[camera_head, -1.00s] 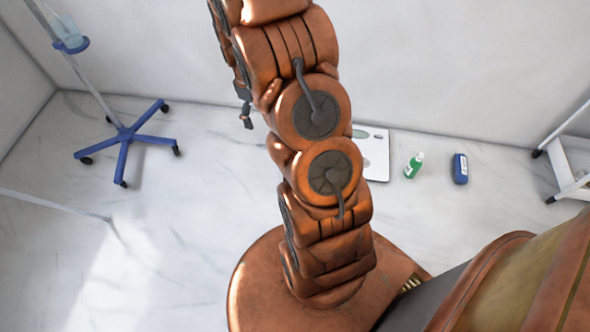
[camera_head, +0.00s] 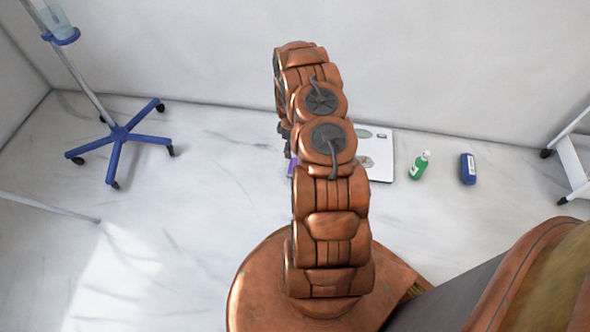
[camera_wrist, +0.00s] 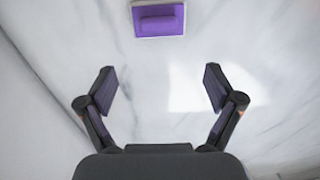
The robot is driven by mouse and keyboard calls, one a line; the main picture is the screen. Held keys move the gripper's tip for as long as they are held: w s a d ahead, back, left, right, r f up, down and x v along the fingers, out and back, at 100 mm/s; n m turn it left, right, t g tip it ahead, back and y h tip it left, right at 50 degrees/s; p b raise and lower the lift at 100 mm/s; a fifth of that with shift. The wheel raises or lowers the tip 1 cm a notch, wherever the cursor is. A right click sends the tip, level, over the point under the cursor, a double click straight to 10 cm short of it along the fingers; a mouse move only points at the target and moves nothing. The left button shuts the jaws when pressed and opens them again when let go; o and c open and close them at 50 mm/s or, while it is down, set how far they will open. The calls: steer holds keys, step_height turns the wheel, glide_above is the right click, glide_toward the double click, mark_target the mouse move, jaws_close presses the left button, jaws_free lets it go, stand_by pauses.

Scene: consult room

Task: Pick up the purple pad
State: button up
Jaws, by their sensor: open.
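The purple pad (camera_wrist: 159,20) shows in the wrist view at the top middle. It is a purple rectangle with a raised bar and a pale edge, lying on the marbled floor. In the head view only a small purple sliver (camera_head: 292,167) shows at the left side of my arm; the rest is hidden behind the arm. My gripper (camera_wrist: 158,88) is open and empty in the wrist view, its two dark fingers wide apart. The pad is beyond the fingertips, roughly centred between them and apart from them. The fingers cannot be made out in the head view.
A white scale-like board (camera_head: 381,160) lies right of my arm, partly hidden. A green bottle (camera_head: 419,166) and a blue item (camera_head: 468,169) stand farther right. A blue-footed pole stand (camera_head: 120,135) is at left, a white trolley (camera_head: 572,160) at right. The left floor is mostly clear.

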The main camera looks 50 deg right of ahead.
steer(key=f, duration=0.3)
steer(key=shift+s+d+f, duration=0.2)
steer(key=shift+d+f, duration=0.05)
steer(key=shift+d, duration=0.15)
steer(key=shift+s+f+b, duration=0.2)
steer(key=shift+f+b, duration=0.75)
steer(key=shift+f, duration=1)
steer(key=shift+s+f+b, duration=0.2)
steer(key=shift+f+b, duration=0.7)
steer(key=shift+f, duration=1)
steer(key=shift+r, duration=0.1)
steer(key=c, duration=1.2)
steer(key=shift+c, duration=0.2)
steer(key=shift+r, duration=0.1)
